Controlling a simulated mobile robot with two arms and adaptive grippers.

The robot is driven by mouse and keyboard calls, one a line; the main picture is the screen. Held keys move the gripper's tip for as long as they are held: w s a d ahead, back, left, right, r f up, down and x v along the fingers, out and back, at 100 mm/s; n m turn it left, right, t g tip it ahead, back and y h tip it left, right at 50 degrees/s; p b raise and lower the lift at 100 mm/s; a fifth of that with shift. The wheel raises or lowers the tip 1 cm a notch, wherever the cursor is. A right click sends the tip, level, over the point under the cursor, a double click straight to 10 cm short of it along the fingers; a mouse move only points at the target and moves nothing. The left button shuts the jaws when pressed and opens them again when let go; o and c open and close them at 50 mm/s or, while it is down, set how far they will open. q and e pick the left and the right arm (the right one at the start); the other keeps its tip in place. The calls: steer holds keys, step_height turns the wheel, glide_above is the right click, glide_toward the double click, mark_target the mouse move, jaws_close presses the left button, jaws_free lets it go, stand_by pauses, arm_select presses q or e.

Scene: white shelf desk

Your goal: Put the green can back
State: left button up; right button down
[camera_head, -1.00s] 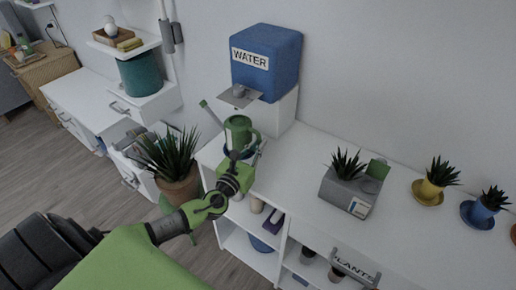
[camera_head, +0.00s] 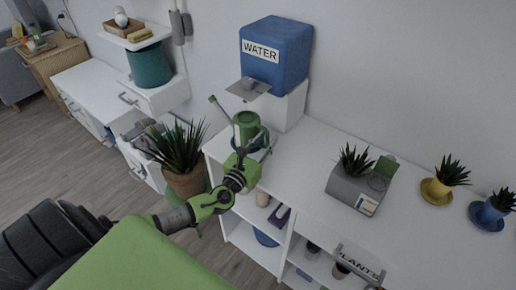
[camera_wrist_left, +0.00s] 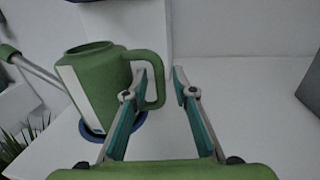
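The green can (camera_head: 246,126), with a spout and a loop handle, stands upright on a blue saucer (camera_wrist_left: 92,133) at the left end of the white counter, below the water dispenser. In the left wrist view the can (camera_wrist_left: 98,88) is left of the fingers, its handle reaching in between the two fingertips. My left gripper (camera_head: 250,150) is at the near side of the can; in the wrist view it (camera_wrist_left: 160,78) is open, with a gap between the fingers. Whether a finger touches the handle I cannot tell. My right gripper is not in view.
A blue water dispenser (camera_head: 277,58) stands behind the can. A potted plant (camera_head: 186,180) is left of the arm. A grey planter (camera_head: 352,190) and small potted plants (camera_head: 436,188) stand on the counter at right. The counter between can and planter is clear.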

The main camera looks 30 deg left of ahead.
arm_select(q)
steer(key=s+b, duration=0.1)
steer(key=s, duration=1)
steer(key=shift+s+d, duration=0.4)
steer(key=shift+d, duration=0.05)
